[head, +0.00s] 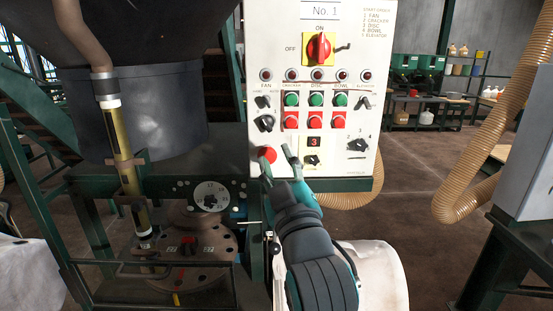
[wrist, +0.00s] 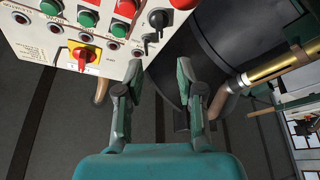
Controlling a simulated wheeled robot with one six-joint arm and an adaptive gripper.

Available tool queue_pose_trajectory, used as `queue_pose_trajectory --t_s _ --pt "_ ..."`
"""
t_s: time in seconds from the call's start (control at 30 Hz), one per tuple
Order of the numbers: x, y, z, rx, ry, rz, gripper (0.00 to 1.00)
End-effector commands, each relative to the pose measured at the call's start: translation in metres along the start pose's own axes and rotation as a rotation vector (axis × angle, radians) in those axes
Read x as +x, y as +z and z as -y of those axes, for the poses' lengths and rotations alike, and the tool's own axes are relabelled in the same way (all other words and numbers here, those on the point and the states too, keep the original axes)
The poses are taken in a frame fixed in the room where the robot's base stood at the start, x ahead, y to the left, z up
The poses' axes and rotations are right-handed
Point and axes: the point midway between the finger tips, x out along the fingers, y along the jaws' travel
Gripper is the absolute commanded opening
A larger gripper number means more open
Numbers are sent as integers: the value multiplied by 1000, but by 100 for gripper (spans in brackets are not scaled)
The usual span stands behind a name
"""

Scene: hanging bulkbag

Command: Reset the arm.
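My gripper (head: 277,151) is in front of the lower left part of the white control panel (head: 345,190), close to a round red button (head: 268,154). Whether it touches the panel cannot be told. In the wrist view my gripper (wrist: 160,68) has its two fingers apart with nothing between them. My arm reaches up from the bottom of the head view. The panel shows at the upper left of the wrist view, with a red rotary switch on a yellow plate (wrist: 84,55). That switch also shows at the panel's top in the head view (head: 319,48).
A dark round vessel (head: 150,105) and a yellow-banded pipe (head: 121,140) stand left of the panel. A ribbed tan hose (head: 490,140) hangs at the right, near a grey box (head: 530,150). A white sack (head: 372,270) is below the panel. Open floor lies right of the panel.

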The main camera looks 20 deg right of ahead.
Motion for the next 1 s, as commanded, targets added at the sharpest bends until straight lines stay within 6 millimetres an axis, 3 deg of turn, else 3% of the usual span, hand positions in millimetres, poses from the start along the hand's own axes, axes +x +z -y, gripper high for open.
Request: queue_pose_trajectory --t_s 0.37,0.47,0.67,1.0 --pt "-3 7 4 2 -7 6 38" --pt "-11 24 15 8 -24 18 38" --pt "-46 77 49 41 -77 57 38" --pt "-130 159 95 121 -164 132 38"
